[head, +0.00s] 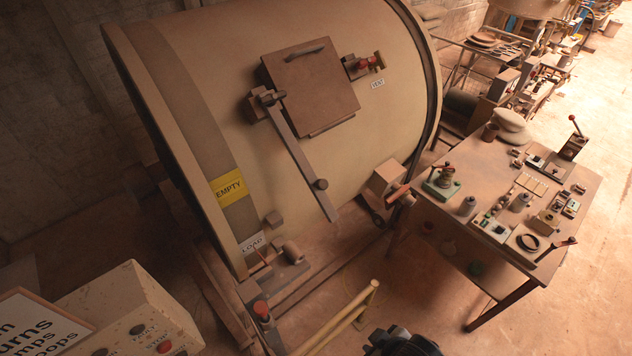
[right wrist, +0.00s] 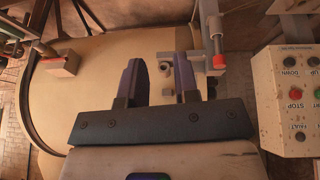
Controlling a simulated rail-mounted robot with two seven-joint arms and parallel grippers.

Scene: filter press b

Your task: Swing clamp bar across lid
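In the head view the square brown lid (head: 322,92) lies on the upper side of the big cream drum, with a dark handle on its upper part. The clamp bar (head: 297,158) is a long grey-brown bar pivoted at a bracket (head: 262,98) by the lid's left edge. It slants down to the right, beside and below the lid, and its knobbed free end (head: 321,184) is off the lid. My right gripper (right wrist: 158,65) is open in the right wrist view, with nothing between its fingers, facing the drum. My left gripper is not in view.
A red vent valve (head: 362,65) stands right of the lid. A control box (head: 135,305) is at lower left, a yellow rail (head: 340,320) at bottom centre. A cluttered workbench (head: 480,265) stands at right. Open floor lies between rail and bench.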

